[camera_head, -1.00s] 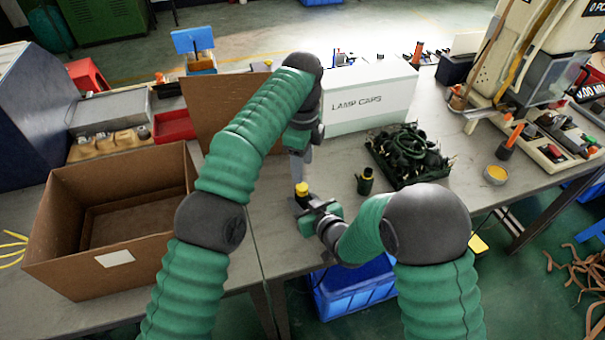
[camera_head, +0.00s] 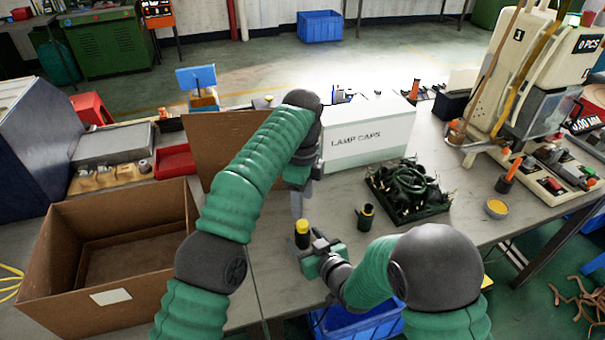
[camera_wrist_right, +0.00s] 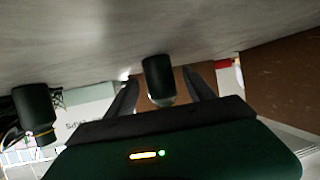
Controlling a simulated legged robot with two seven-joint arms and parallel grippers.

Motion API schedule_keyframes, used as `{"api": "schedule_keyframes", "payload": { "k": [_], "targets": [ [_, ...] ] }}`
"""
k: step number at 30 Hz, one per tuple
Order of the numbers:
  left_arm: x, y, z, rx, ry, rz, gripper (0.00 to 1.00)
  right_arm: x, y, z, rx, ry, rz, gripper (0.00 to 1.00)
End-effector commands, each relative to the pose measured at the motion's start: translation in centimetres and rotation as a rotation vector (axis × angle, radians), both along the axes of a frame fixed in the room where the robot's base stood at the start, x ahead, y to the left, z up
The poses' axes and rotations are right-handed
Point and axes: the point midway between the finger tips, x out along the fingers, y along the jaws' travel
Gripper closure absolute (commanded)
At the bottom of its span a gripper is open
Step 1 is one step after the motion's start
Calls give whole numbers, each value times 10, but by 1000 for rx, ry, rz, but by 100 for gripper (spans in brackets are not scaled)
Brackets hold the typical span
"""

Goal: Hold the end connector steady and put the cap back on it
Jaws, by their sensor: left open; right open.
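A dark upright connector (camera_head: 302,241) with a yellow top (camera_head: 302,226) stands on the bench at the jaws of my right gripper (camera_head: 300,249). I cannot tell whether the yellow top is a separate cap. In the right wrist view the picture is upside down, and a dark cylinder (camera_wrist_right: 158,78) with a paler end shows between the two open fingers (camera_wrist_right: 161,95). My left gripper (camera_head: 298,205) points down just above and behind the yellow top, partly hidden by its own arm. It is open, and I see nothing held in it.
Another dark cylinder (camera_head: 366,217) stands right of my grippers. Behind it is a dark tray of green cables (camera_head: 408,190). A white LAMP CAPS box (camera_head: 372,140) stands at the back, an open cardboard box (camera_head: 60,285) at the left.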

Motion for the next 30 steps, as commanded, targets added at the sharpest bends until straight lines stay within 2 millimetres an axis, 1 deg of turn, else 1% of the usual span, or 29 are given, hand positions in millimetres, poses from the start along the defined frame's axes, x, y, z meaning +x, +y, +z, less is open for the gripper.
{"api": "schedule_keyframes", "payload": {
  "k": [3, 11, 12, 13, 21, 23, 25, 27, 30],
  "targets": [
    [0, 0, 6, 0, 0, 0, 49, -23, -12, 13, 0, 1, -1, 38],
    [0, 0, 13, 0, 0, 0, 49, -76, -40, 38, 0, 1, -2, 38],
    [0, 0, 30, -1, -2, 0, 49, -80, -42, 46, -1, 7, -1, 38],
    [0, 0, 41, 0, -1, 0, 49, -81, -42, 48, -1, 11, 0, 38],
    [0, 0, 104, 0, 0, 0, 49, -97, -50, 55, -1, 11, 1, 38],
    [0, 0, 115, 0, 0, 0, 49, -101, -52, 56, -2, 8, -1, 38],
    [0, 0, 124, 0, 0, 0, 49, -110, -57, 57, -2, 9, -2, 38],
    [0, 0, 129, 0, 1, 0, 49, -117, -60, 58, -1, 6, -1, 38],
    [0, 0, 132, 0, 1, 0, 49, -122, -62, 58, 0, 3, 1, 38]
  ]
}}
